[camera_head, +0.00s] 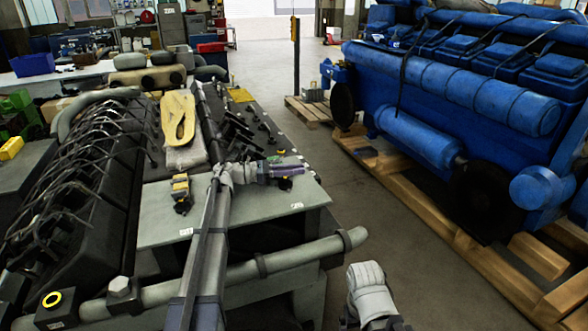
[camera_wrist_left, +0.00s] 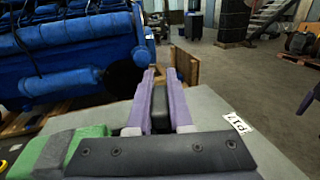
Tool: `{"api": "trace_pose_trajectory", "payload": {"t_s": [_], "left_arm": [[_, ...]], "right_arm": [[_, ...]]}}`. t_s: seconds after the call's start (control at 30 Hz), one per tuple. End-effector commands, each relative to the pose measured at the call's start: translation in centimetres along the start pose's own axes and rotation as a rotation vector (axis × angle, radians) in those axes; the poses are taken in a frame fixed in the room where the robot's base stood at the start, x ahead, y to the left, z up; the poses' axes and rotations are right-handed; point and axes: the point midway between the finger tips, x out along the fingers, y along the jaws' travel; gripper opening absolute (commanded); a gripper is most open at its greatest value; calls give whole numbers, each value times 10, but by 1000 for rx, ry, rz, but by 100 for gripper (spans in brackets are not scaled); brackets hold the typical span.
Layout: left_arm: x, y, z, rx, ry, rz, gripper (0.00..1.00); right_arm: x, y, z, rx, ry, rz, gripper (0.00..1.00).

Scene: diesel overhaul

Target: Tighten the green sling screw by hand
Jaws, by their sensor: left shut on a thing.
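My left gripper (camera_head: 292,170) reaches over the edge of the grey bench top. In the left wrist view its two purple fingers (camera_wrist_left: 160,105) are shut on a dark block-like piece (camera_wrist_left: 160,112). I cannot tell whether this piece is part of the sling screw. A green part (camera_wrist_left: 58,150) shows at the lower left of the wrist view, beside the dark gripper body; a small green patch also shows by the gripper in the head view (camera_head: 275,159). I cannot tell whether it is the green sling screw. My right gripper is out of view.
A blue engine (camera_head: 455,90) stands on wooden pallets to the right, across an open floor aisle (camera_head: 345,195).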

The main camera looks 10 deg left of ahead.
Motion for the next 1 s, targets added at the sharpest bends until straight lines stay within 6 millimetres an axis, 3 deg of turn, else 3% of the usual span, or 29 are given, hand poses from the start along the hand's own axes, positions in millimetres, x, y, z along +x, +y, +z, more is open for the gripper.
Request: {"api": "trace_pose_trajectory", "payload": {"t_s": [0.03,0.5,1.0], "left_arm": [[0,7,3,0,-8,-36,0],[-1,-6,2,0,-8,-359,0],[-3,-11,2,0,-8,-455,0]], "right_arm": [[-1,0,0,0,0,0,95],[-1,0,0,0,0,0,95],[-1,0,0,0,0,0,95]]}}
